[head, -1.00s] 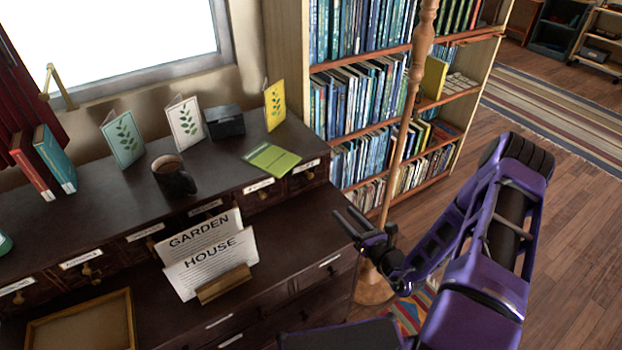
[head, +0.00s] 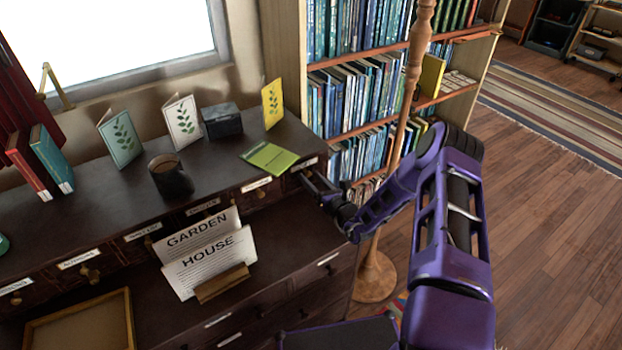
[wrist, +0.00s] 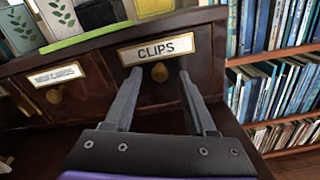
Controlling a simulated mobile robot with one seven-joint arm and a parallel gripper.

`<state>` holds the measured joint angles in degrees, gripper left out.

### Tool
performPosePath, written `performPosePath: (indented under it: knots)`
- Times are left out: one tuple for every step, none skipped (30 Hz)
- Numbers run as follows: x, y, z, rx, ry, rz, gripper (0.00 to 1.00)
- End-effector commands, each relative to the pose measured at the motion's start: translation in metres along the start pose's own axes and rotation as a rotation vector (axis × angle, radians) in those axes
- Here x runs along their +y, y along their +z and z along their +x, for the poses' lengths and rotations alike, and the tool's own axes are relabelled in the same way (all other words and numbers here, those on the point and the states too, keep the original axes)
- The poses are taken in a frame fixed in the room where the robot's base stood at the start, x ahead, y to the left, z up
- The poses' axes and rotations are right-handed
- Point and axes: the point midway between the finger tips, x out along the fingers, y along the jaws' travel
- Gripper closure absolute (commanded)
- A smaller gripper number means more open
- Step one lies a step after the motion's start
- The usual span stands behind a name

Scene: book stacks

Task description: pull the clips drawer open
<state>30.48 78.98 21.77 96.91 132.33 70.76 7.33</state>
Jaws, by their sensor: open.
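The clips drawer (wrist: 204,61) shows in the wrist view with its label reading CLIPS and a small round brass knob (wrist: 160,72) below the label. The drawer is shut. My gripper (wrist: 158,78) is open, with one finger to each side of the knob; I cannot tell whether either finger touches it. In the head view my gripper (head: 308,180) is at the right end of the desk's upper drawer row, and it partly hides the clips drawer (head: 300,170).
A drawer labelled like "New Cards" (wrist: 58,76) is left of the clips drawer. A green booklet (head: 269,158) lies on the desktop above. A card holder with GARDEN and HOUSE sheets (head: 210,262) stands on the lower surface. A wooden pole (head: 402,130) stands near my arm, before the bookshelf (head: 318,66).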

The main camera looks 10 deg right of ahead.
Motion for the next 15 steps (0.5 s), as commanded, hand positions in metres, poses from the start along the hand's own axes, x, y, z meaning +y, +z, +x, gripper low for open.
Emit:
performPosePath:
  knots:
    - [0.0007,-0.0004,0.003,0.001,0.001,0.0,0.44]
    - [0.0007,-0.0004,0.0041,0.001,0.001,0.001,0.44]
    - [0.0007,-0.0004,0.0051,0.001,0.001,0.0,0.44]
    - [0.0006,-0.0003,0.0055,0.001,0.001,0.0,0.44]
    - [0.0005,-0.0003,0.0058,0.001,0.001,0.0,0.44]
    - [0.0005,-0.0002,0.0059,0.001,0.001,0.0,0.44]
    - [0.0005,-0.0002,0.0058,0.001,0.001,0.0,0.44]
    - [0.0005,-0.0002,0.0058,0.001,0.001,0.0,0.44]
    - [0.0005,-0.0002,0.0057,0.001,0.001,0.0,0.44]
    - [0.0005,-0.0002,0.0056,0.001,0.001,0.0,0.44]
    - [0.0005,-0.0001,0.0056,0.001,0.001,0.0,0.46]
    - [0.0005,-0.0001,0.0055,0.001,0.001,0.0,0.53]
    - [0.0005,-0.0001,0.0055,0.001,0.001,0.0,0.58]
    - [0.0005,-0.0001,0.0055,0.001,0.001,0.0,0.64]
    - [0.0005,0.0,0.0055,0.001,0.001,0.0,0.71]
